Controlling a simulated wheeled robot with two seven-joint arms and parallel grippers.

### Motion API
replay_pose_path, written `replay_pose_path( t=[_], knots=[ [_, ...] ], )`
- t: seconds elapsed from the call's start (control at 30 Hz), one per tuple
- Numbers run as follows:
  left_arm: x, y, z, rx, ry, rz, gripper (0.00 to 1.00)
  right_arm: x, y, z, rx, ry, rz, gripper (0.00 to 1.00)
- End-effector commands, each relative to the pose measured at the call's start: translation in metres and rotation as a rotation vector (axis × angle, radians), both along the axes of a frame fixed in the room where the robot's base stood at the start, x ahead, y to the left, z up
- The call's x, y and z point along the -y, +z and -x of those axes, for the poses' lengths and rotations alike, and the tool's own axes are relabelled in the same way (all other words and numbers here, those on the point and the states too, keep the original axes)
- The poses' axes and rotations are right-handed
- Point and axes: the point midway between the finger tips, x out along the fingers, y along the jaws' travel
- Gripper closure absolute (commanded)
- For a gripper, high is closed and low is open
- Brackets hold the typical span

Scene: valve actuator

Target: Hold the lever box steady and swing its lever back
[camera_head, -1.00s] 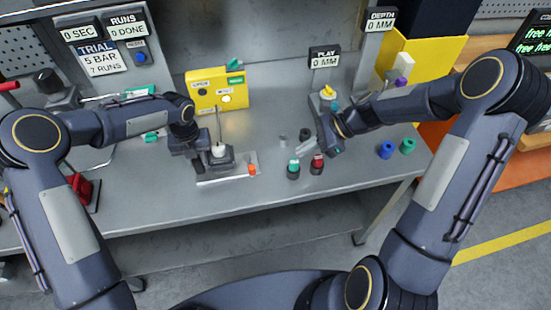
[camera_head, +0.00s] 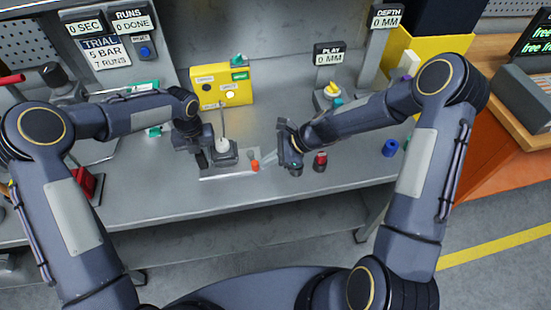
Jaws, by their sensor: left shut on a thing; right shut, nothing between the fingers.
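The lever box (camera_head: 226,158) is a small dark box with a white collar on top and a thin rod lever (camera_head: 222,122) standing nearly upright. It sits on a light plate (camera_head: 228,174) on the bench. My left gripper (camera_head: 204,158) is at the box's left side and is shut on it; the fingers are partly hidden. My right gripper (camera_head: 277,158) is to the right of the box, apart from it, shut and empty. An orange-red knob (camera_head: 255,165) stands at the plate's right end, between the box and my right gripper.
A yellow panel box (camera_head: 222,87) stands behind the lever box. A red-topped piece (camera_head: 320,160) is just right of my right gripper, and a blue piece (camera_head: 390,148) lies farther right. The bench front is clear.

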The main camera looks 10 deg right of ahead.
Motion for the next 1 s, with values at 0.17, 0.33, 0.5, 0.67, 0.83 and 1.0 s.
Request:
replay_pose_path(
  t=[0.17, 0.33, 0.5, 0.67, 0.83, 1.0],
  knots=[
    [-0.002, -0.005, 0.002, -0.009, 0.001, -0.004, 1.00, 0.000, -0.001, 0.000, 0.000, 0.000, 0.000, 1.00],
    [-0.002, -0.005, 0.002, -0.009, 0.001, -0.004, 1.00, -0.009, -0.001, 0.001, 0.002, 0.004, 0.000, 1.00],
    [-0.001, -0.005, 0.002, -0.009, 0.000, -0.004, 1.00, -0.014, -0.001, 0.002, 0.000, 0.003, -0.001, 1.00],
    [-0.001, -0.005, 0.003, -0.009, -0.001, -0.003, 1.00, -0.015, 0.000, 0.003, -0.001, 0.004, -0.003, 1.00],
    [0.000, -0.005, 0.003, -0.009, -0.002, -0.001, 1.00, -0.005, 0.000, 0.005, -0.001, 0.000, -0.002, 1.00],
    [0.000, -0.005, 0.003, -0.009, -0.002, -0.001, 1.00, 0.028, 0.000, 0.012, 0.002, -0.007, 0.002, 1.00]
  ],
)
